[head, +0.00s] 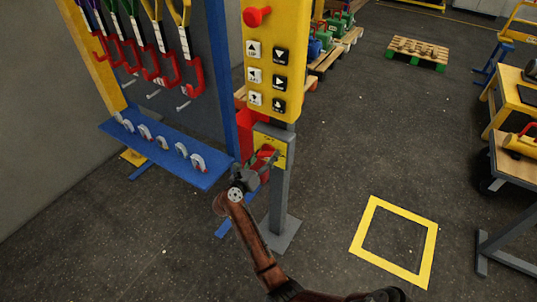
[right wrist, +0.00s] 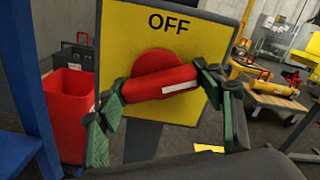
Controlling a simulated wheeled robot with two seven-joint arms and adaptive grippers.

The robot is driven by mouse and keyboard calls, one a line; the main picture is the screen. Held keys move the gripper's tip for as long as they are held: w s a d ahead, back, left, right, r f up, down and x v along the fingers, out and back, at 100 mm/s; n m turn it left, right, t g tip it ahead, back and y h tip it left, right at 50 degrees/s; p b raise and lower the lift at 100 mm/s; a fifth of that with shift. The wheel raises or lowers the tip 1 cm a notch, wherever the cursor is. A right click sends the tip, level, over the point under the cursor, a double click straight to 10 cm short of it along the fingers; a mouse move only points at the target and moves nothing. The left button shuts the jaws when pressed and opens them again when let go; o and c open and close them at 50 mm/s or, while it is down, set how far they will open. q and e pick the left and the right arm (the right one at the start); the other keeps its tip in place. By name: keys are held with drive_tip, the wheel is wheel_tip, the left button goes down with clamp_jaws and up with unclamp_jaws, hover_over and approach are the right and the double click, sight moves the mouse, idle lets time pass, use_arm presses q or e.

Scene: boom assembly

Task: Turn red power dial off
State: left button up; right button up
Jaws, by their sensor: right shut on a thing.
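The red power dial (right wrist: 160,82) sits on a yellow plate (right wrist: 205,30) with the word OFF above it. In the right wrist view its bar lies nearly level, its right end a little higher, with a white mark on its right half. In the head view the dial (head: 266,151) shows on the post under the button panel, partly covered by my gripper. My right gripper (head: 258,166) is shut on the dial, with its green-padded fingers at the two ends of the bar in the right wrist view (right wrist: 163,92). My left gripper is not in view.
The yellow button panel (head: 272,22) with a red knob stands above the dial on a grey post (head: 281,195). A blue rack (head: 165,150) with hooks and shackles is close on the left. A red bin (right wrist: 68,115) stands behind. Floor to the right is open, with a yellow square (head: 360,240).

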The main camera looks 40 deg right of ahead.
drive_tip(key=shift+r+n, duration=0.2)
drive_tip(key=shift+n, duration=0.1)
drive_tip(key=shift+n+p, duration=0.5)
drive_tip(key=shift+p, duration=0.4)
drive_tip(key=n+p, duration=0.5)
drive_tip(key=shift+a+r+p, duration=0.1)
drive_tip(key=shift+r+p, duration=0.05)
drive_tip(key=shift+p, duration=0.2)
drive_tip(key=n+p, duration=0.2)
drive_tip(key=n, duration=0.1)
drive_tip(key=shift+w+n+p, duration=0.1)
drive_tip(key=shift+n+p, duration=0.2)
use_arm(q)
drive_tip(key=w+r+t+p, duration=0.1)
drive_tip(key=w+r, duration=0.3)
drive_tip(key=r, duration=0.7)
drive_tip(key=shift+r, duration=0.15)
use_arm(e)
drive_tip(key=shift+f+n, duration=0.2)
drive_tip(key=shift+n, duration=0.9)
use_arm(q)
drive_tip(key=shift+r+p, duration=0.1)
drive_tip(key=shift+p, duration=0.25)
use_arm(e)
drive_tip(key=shift+f+n, duration=0.1)
drive_tip(key=shift+n, duration=0.2)
drive_tip(key=o, duration=1.2)
drive_tip(key=shift+c, duration=0.2)
